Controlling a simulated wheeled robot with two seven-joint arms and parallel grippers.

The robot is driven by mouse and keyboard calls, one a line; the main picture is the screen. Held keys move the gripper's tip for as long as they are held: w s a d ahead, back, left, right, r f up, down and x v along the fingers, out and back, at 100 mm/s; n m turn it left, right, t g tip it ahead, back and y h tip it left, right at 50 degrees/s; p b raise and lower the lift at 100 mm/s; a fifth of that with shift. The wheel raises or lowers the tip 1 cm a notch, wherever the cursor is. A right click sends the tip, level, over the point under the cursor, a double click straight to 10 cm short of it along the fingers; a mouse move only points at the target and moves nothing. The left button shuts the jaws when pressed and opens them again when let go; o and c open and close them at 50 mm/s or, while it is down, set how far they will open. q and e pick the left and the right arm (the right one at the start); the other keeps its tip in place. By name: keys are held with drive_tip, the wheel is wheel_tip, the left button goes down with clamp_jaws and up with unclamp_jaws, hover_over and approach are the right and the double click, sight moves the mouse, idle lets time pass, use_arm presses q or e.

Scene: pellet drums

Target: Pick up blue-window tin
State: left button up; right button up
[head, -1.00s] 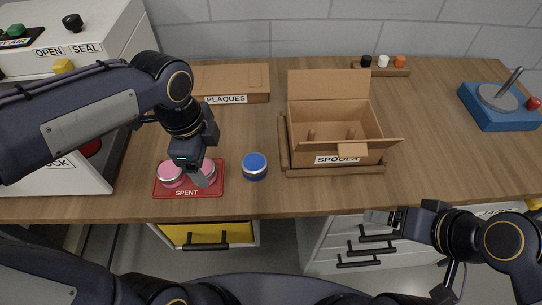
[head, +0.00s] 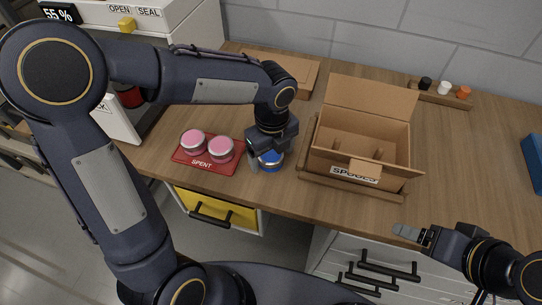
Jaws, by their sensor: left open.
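The blue-window tin (head: 271,160) stands on the wooden counter, right of the red SPENT mat (head: 185,158). Its blue top is partly hidden by my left gripper (head: 266,158). The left gripper is open and pointing down at the tin, with a finger beside its left side. I cannot tell whether the fingers touch it. Two pink-topped tins, one at the left (head: 193,141) and one at the right (head: 221,149), sit on the SPENT mat. My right gripper (head: 408,232) is at the lower right, in front of the counter edge and away from the tins; its finger gap is unclear.
An open cardboard SPOOLS box (head: 386,171) stands in a wooden frame just right of the tin. Behind lies a flat cardboard box (head: 300,72). A small rack (head: 440,97) holds black, white and orange pieces. A yellow drawer (head: 222,210) is below the counter.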

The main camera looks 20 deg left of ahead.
use_arm(q)
drive_tip(key=shift+f, duration=0.5)
drive_tip(key=shift+c, duration=0.2)
drive_tip(key=c, duration=1.1)
drive_tip(key=shift+r, duration=0.15)
